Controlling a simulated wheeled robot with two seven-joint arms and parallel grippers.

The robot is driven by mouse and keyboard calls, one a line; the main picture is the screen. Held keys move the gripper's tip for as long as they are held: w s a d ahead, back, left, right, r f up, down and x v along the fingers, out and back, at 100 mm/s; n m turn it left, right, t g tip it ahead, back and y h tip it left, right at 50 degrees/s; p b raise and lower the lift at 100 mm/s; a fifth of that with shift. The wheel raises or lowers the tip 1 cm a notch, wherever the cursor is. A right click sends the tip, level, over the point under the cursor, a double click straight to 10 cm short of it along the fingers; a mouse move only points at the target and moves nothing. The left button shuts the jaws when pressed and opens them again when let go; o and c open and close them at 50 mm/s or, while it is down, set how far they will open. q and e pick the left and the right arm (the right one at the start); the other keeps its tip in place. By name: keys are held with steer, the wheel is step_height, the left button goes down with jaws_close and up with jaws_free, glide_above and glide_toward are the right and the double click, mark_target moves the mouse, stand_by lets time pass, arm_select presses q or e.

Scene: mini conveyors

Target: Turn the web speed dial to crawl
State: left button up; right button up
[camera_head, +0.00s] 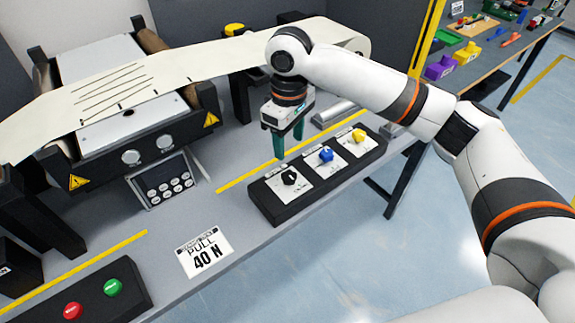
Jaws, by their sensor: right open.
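A black control box (262,208) on the grey bench carries a row of dials on white plates. The black dial (290,178) is at the left, the blue dial (326,154) in the middle and the yellow dial (358,135) at the right. The small labels are too small to read, so I cannot tell which is the web speed dial or its setting. My right gripper (288,146) points down with its teal fingers apart and empty, just behind the box, apart from the dials. My left gripper is not in view.
A roller machine (100,95) with a cream web (205,58) stands behind. A keypad panel (164,181) is at its front. A PULL 40 N card (204,250) lies on the bench. A box with a red button (72,311) and a green button (112,286) is at lower left.

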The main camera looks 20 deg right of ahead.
mark_target(288, 175)
step_height(288, 175, down, 10)
steer(key=shift+f, duration=0.1)
stand_by(0.4)
steer(key=c, duration=1)
steer(key=shift+o, duration=0.2)
steer(key=shift+r+n+p, duration=0.3)
steer(key=shift+n+p, duration=0.1)
steer(key=shift+p, duration=0.7)
steer(key=n+p, duration=0.3)
steer(key=p, duration=0.2)
steer(key=shift+n, duration=0.4)
steer(key=shift+n+p, duration=1)
steer(key=shift+n, duration=0.1)
steer(key=shift+f+n+p, duration=0.15)
steer(key=shift+n+p, duration=0.5)
steer(key=shift+n, duration=0.35)
